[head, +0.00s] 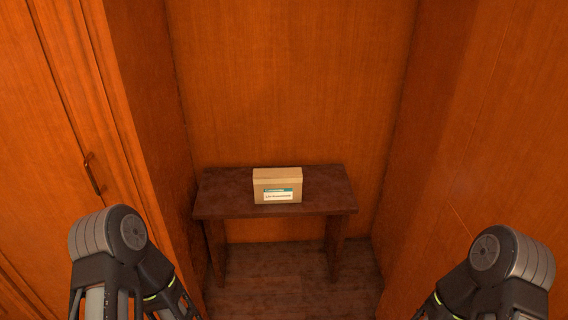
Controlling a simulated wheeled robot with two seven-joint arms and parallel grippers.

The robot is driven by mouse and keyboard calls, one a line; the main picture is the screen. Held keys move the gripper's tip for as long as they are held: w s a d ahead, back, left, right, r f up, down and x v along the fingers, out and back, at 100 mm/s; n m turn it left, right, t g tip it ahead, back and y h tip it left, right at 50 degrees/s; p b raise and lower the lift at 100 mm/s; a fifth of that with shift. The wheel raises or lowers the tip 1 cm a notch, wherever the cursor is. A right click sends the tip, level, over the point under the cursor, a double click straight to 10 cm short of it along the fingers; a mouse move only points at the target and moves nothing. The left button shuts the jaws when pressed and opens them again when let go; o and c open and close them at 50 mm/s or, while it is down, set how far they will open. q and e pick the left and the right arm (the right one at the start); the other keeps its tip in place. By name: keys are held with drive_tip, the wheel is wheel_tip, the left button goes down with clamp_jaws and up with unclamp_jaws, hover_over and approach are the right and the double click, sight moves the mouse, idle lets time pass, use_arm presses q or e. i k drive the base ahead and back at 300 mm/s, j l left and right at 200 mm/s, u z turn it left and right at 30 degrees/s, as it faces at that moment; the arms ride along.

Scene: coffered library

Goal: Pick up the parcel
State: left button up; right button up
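The parcel (277,182) is a small tan cardboard box with a white and teal label on its front face. It stands on a dark brown wooden table (226,200), near the middle of the top. Nothing touches the parcel except the table under it. My two arms show at the lower left and lower right, apart from the table and the parcel. Both my grippers are out of the picture.
The table stands in a recess between wooden panel walls, with a wall (290,90) close behind it. A cabinet door with a dark handle (92,174) is at the left. The dark wood floor (285,290) is clear in front of the table.

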sight(273, 185)
drive_tip(key=i+j, duration=0.15)
drive_tip(key=i, duration=0.45)
drive_tip(key=i+j+z, duration=0.1)
drive_tip(key=i, duration=0.5)
